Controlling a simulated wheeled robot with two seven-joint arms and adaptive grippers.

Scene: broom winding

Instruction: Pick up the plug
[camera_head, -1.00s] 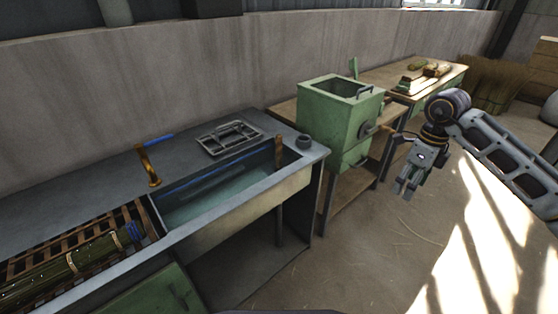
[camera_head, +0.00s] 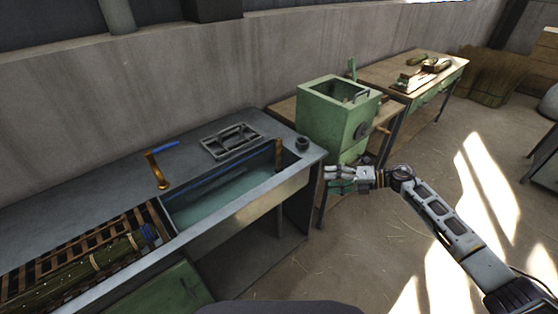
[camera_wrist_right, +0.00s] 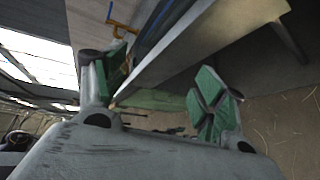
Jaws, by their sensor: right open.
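A small dark round piece (camera_head: 302,143), which looks like the plug, stands on the right end of the grey counter beside the sink basin (camera_head: 215,195). My right gripper (camera_head: 328,172) is open and empty, at the counter's right end, in front of and below the dark piece in the picture. In the right wrist view the open green-padded fingers (camera_wrist_right: 160,88) have the sink's rim (camera_wrist_right: 185,50) between and beyond them. I cannot make out the plug in that view. My left gripper is not in view.
A grey metal tray (camera_head: 230,141) lies on the counter behind the basin. A brass tap (camera_head: 156,170) stands at its left. A wooden rack (camera_head: 50,265) holds a bundle. A green metal box (camera_head: 338,113) stands on a bench at the right.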

